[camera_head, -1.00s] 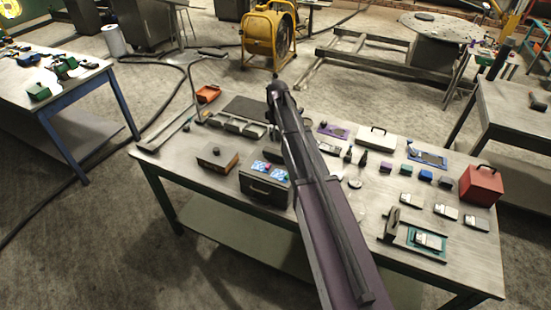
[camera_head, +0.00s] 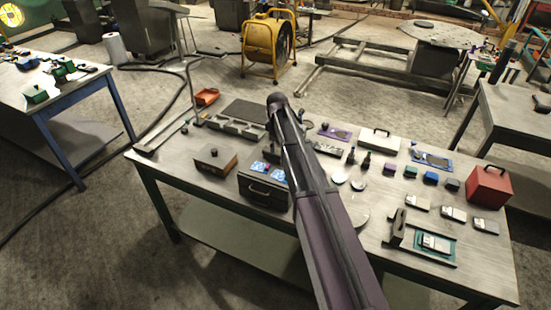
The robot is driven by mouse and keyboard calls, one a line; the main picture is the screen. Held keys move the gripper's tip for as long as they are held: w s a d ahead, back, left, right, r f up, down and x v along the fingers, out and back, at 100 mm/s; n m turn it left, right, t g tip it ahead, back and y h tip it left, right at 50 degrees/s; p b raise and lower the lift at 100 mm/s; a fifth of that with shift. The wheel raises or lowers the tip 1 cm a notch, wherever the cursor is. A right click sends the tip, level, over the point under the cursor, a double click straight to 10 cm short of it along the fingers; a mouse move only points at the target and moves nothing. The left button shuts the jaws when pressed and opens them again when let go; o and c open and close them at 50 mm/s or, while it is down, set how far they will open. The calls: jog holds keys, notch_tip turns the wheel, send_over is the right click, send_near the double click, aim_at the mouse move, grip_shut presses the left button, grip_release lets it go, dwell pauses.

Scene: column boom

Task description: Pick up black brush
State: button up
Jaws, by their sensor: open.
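I cannot pick out a black brush for sure. Two small dark upright pieces, a left one (camera_head: 351,156) and a right one (camera_head: 366,161), stand behind the white discs on the workbench (camera_head: 210,222); they are too small to identify. A dark upright piece (camera_head: 398,225) stands at the front right, beside a teal tray (camera_head: 452,248). My arm crosses the middle of the bench from the bottom edge and hides part of the top.
A dark box with a handle (camera_head: 264,190) and a brown box (camera_head: 216,160) stand left of my arm. A red box (camera_head: 489,185), a white case (camera_head: 380,141) and several small blocks crowd the right. A thin lamp-like post (camera_head: 193,95) rises at the left end.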

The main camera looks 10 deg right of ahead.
aim_at(277, 151)
dwell(0.4)
jog(key=f+b, duration=0.3)
jog(key=shift+w+f, duration=0.25)
jog(key=shift+w, duration=0.15)
jog(key=shift+f+b, duration=0.85)
jog(key=shift+b, duration=0.25)
jog(key=shift+c, duration=0.2)
grip_shut()
